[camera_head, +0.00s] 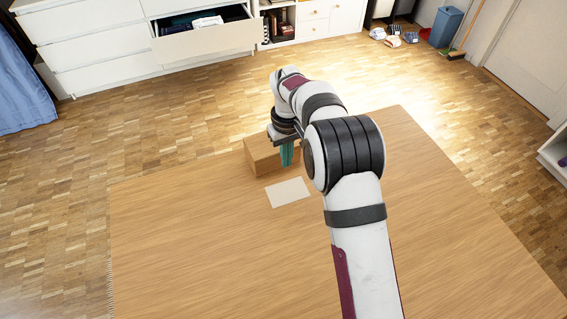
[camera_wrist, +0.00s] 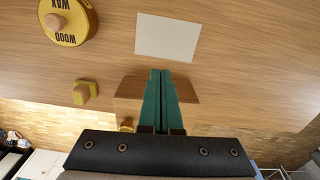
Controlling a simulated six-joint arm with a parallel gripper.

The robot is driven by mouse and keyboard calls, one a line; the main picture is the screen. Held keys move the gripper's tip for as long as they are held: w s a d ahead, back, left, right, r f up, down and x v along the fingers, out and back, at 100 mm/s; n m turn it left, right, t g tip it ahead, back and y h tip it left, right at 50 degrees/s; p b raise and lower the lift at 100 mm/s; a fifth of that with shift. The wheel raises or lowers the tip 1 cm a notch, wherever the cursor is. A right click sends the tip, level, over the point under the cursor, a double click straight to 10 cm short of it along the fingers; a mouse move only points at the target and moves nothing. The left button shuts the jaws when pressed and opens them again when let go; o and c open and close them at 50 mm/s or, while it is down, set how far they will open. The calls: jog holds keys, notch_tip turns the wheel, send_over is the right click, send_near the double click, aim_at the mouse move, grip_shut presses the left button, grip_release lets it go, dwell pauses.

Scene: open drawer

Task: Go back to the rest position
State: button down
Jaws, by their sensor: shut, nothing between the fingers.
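My gripper (camera_head: 288,164) points down over the table, with its two teal fingers shut against each other and nothing between them. In the wrist view the fingers (camera_wrist: 160,74) also meet along their length. A small wooden box (camera_head: 262,158) stands beside the fingers, near the table's far edge. It also shows behind the fingers in the wrist view (camera_wrist: 128,88). I cannot tell whether the fingers touch it. A pale rectangular card (camera_head: 289,192) lies flat on the table near the box, and also shows in the wrist view (camera_wrist: 168,38).
The wrist view shows a round yellow "WOOD WAX" tin (camera_wrist: 76,34) with a knob, and a small yellow-and-wood piece (camera_wrist: 85,92). The wooden table (camera_head: 200,250) is clear at front left. Beyond it stands a white dresser (camera_head: 95,45) with an open drawer (camera_head: 207,40).

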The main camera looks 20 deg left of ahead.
jog(key=s+d+r+m, duration=0.3)
jog(key=s+d+r, duration=0.1)
jog(key=d+r, duration=0.4)
jog(key=s+d+r+m, duration=0.3)
jog(key=d+r, duration=0.4)
jog(key=s+d+f+m+y, duration=0.1)
jog(key=s+d+m, duration=0.3)
jog(key=s, duration=0.7)
jog(key=s+d+m, duration=0.5)
jog(key=s+d, duration=0.2)
jog(key=s, duration=0.4)
jog(key=shift+s+d+f+y, duration=0.15)
jog(key=shift+f+y, duration=0.2)
jog(key=shift+y, duration=0.05)
